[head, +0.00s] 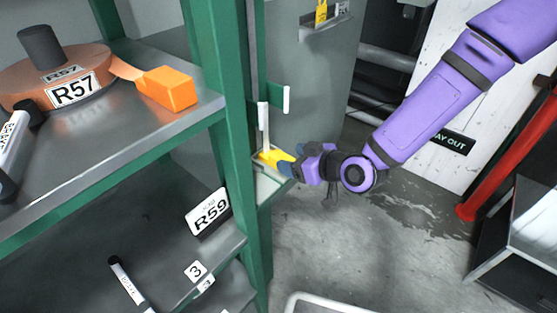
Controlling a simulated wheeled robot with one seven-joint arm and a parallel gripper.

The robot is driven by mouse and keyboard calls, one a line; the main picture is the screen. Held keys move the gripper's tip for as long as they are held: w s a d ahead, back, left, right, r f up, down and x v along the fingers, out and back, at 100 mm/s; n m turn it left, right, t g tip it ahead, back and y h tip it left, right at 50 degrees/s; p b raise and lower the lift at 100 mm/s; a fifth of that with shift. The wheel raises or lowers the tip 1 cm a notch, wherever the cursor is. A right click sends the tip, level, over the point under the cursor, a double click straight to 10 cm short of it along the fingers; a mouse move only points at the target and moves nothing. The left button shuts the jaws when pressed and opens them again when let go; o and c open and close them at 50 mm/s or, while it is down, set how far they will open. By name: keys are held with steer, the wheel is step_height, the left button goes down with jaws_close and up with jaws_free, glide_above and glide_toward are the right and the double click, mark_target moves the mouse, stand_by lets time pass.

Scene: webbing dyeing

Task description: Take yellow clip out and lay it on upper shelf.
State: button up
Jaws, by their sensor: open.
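A yellow clip (271,156) sits in a small open tray (268,182) on the right side of the green shelf post. My gripper (287,165) is at the right end of the clip, with its fingertips close to it. It is open; whether the fingers touch the clip is too small to tell. The upper shelf (150,134) is grey metal, at the left. It holds a copper-coloured roll (40,88) labelled R57 and an orange block (169,88) on the roll's loose end.
A green post (226,110) stands between the upper shelf and the tray. A white-handled tool (264,118) stands upright by the clip. The lower shelf (75,240) holds an R59 sign (208,212). Another yellow item (321,14) is in a pocket on the grey cabinet (315,85).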

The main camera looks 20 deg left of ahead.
mark_target(282, 157)
steer(key=shift+x, duration=2.35)
steer(key=shift+s+a, duration=0.1)
steer(key=shift+s, duration=0.05)
steer(key=c, duration=1)
